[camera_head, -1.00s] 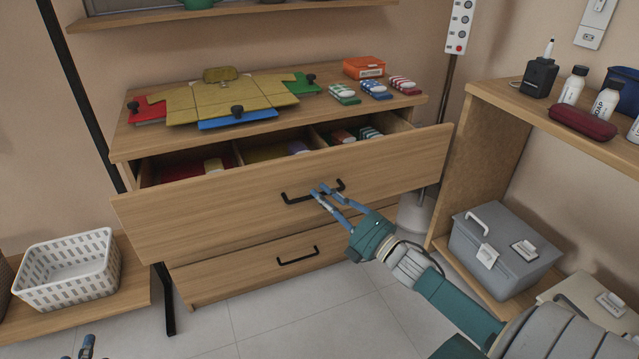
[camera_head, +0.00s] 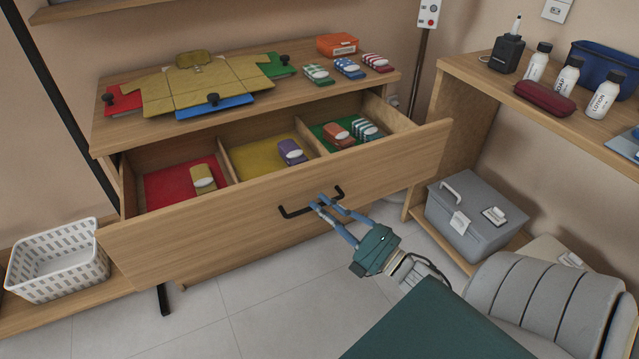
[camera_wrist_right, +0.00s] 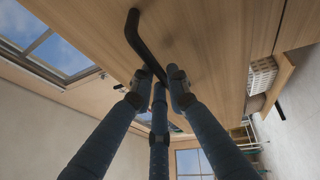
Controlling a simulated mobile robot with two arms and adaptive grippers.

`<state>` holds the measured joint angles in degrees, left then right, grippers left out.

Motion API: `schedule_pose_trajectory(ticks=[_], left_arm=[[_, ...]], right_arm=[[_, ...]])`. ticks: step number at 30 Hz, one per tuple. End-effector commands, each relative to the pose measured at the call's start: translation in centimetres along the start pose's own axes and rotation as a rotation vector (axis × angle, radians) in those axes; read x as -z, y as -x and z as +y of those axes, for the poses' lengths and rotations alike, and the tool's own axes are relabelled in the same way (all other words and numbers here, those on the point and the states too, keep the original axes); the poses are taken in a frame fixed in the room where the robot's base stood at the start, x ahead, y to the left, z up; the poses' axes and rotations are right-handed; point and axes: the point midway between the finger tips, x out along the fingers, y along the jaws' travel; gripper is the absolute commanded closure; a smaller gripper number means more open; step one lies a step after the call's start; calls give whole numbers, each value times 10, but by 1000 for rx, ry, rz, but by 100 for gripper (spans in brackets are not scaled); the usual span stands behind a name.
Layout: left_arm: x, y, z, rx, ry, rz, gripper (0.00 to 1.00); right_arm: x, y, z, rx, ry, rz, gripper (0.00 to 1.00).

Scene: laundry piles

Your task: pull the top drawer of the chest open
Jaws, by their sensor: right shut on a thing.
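The top drawer (camera_head: 272,218) of the wooden chest (camera_head: 110,143) stands far out from the body. Its inside shows three compartments lined red, yellow and green, with small folded items in them. My right gripper (camera_head: 322,207) is shut on the black bar handle (camera_head: 297,212) at the middle of the drawer front. In the right wrist view the fingers (camera_wrist_right: 158,84) close around the handle (camera_wrist_right: 139,43), and its bent end sticks out beyond them. My left gripper is not in view.
A folding board with a tan shirt (camera_head: 200,85), an orange box (camera_head: 337,44) and several folded items lie on the chest top. A white basket (camera_head: 58,262) stands left. A shelf with bottles and a grey toolbox (camera_head: 470,218) stands right.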

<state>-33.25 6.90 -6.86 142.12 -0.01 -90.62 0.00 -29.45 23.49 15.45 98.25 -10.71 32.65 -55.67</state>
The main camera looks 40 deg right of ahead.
Motion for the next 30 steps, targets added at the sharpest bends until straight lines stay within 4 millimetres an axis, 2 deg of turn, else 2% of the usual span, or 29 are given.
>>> schedule_pose_trajectory(ticks=[17,18,20,30], left_arm=[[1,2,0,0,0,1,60],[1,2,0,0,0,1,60],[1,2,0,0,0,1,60],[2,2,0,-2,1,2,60]], right_arm=[[2,6,0,2,2,-1,100],[2,6,0,2,2,-1,79],[2,6,0,2,2,-1,67],[2,7,0,1,0,-1,65]])
